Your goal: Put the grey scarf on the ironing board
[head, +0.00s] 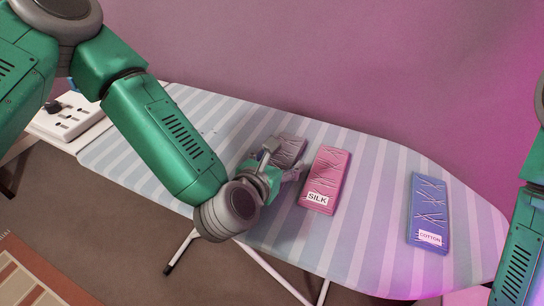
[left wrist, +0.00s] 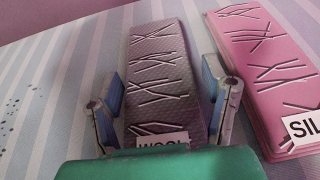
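The grey scarf (head: 290,150) is a folded flat bundle with a label reading WOOL, partly hidden by my gripper in the left wrist view (left wrist: 160,70). It lies on the striped ironing board (head: 375,200), left of the pink bundle. My left gripper (head: 281,164) is low over its near end. In the left wrist view the fingers (left wrist: 166,105) are spread, one on each side of the scarf, with narrow gaps at its edges. My right arm shows at the right edge, but its gripper is out of view.
A pink folded bundle labelled SILK (head: 325,178) lies close to the right of the scarf. A blue one labelled COTTON (head: 429,212) lies farther right. A white panel (head: 68,117) with a dark knob is at the left end. A pink wall rises behind.

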